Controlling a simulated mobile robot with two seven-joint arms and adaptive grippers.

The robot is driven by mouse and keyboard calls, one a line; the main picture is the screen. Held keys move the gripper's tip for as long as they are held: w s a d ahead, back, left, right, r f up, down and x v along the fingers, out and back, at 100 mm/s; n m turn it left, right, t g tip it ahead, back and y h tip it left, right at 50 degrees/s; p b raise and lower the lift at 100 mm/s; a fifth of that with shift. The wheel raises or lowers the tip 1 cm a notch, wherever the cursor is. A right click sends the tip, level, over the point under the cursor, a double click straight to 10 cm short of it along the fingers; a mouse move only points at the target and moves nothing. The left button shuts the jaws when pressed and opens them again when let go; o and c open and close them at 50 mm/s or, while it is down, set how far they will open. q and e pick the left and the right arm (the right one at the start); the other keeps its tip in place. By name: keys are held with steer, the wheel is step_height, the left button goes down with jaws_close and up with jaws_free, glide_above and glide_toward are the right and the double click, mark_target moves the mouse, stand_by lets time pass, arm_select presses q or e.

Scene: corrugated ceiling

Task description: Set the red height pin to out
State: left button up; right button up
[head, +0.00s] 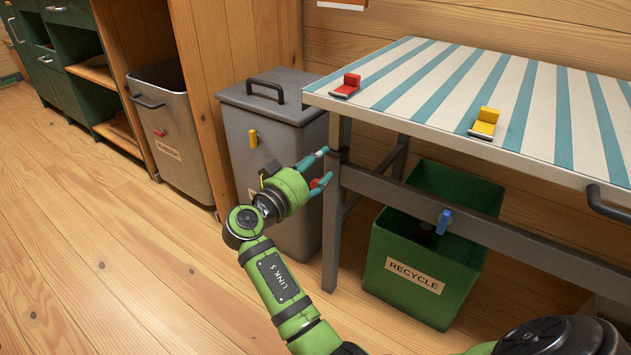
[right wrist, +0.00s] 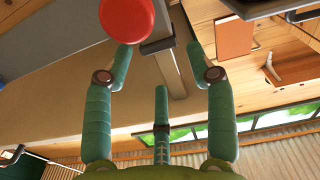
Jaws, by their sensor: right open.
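A red round knob, the height pin (head: 316,183), shows at the table's front left leg, partly hidden by my fingers. In the right wrist view the red pin (right wrist: 127,19) is large and round, just beyond the left fingertip and left of the middle between the fingers. My right gripper (head: 319,171) is open beside the table leg, its fingers pointing toward the leg. In the right wrist view the open gripper (right wrist: 160,57) has nothing between its fingertips. Whether a finger touches the pin I cannot tell. My left gripper is not in view.
The striped table (head: 403,90) carries a red clip (head: 347,86) and a yellow clip (head: 485,123). A green recycle bin (head: 390,285) stands under it, with a blue piece (head: 444,221) in front. A grey lidded bin (head: 235,135) stands close behind my gripper. The floor at left is clear.

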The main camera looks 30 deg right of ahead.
mark_target(315, 181)
step_height(315, 181, up, 5)
steer(key=shift+f, duration=0.1)
stand_by(0.6)
